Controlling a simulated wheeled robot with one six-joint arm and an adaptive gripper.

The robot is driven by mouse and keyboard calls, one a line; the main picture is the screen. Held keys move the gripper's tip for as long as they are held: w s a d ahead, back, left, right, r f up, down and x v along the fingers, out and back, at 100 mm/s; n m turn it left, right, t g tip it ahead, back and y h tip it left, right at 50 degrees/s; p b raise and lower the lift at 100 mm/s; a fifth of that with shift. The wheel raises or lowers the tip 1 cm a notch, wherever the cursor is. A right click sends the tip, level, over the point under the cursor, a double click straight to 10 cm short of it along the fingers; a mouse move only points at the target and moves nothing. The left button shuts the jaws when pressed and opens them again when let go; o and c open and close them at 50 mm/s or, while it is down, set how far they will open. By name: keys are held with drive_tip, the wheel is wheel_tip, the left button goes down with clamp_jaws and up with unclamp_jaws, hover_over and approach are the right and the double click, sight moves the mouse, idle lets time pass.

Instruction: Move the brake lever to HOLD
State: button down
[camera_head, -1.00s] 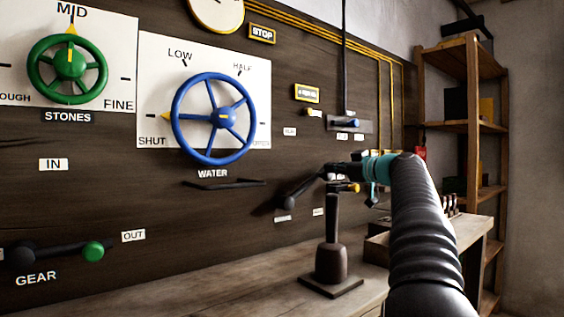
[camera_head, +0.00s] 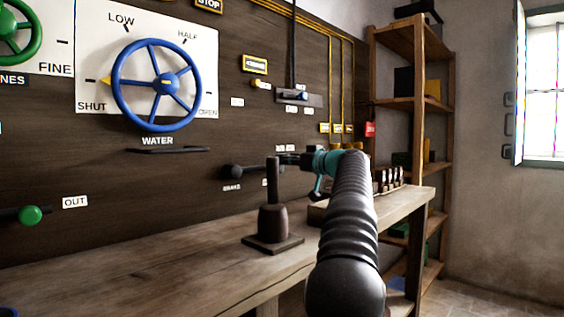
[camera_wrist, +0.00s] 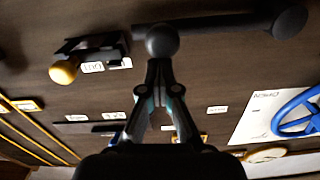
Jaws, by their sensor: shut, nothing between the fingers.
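The brake lever (camera_head: 252,170) is a dark bar on the wall panel above the bench, with the BRAKE label (camera_head: 231,187) under its round pivot at left. It points right, nearly level. In the upside-down wrist view, the lever (camera_wrist: 225,25) runs from its pivot at upper right to a dark ball knob. My gripper (camera_wrist: 160,66) is shut and empty, its fingertips at or very near the knob; I cannot tell whether they touch. In the head view my gripper (camera_head: 285,159) is small, at the lever's right end. I cannot read a HOLD label.
A dark upright post on a base (camera_head: 273,222) stands on the bench (camera_head: 150,278), in front of the lever. A yellow-knobbed lever (camera_wrist: 64,72) is close by. The blue water wheel (camera_head: 157,85) is at upper left. Wooden shelves (camera_head: 412,104) stand at right.

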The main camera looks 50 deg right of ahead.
drive_tip(key=shift+f, duration=0.45)
drive_tip(key=s+r+p, duration=0.1)
drive_tip(key=s+r, duration=0.3)
drive_tip(key=s, duration=0.7)
drive_tip(key=shift+d+r, duration=0.25)
drive_tip(key=shift+r, duration=0.15)
idle(0.4)
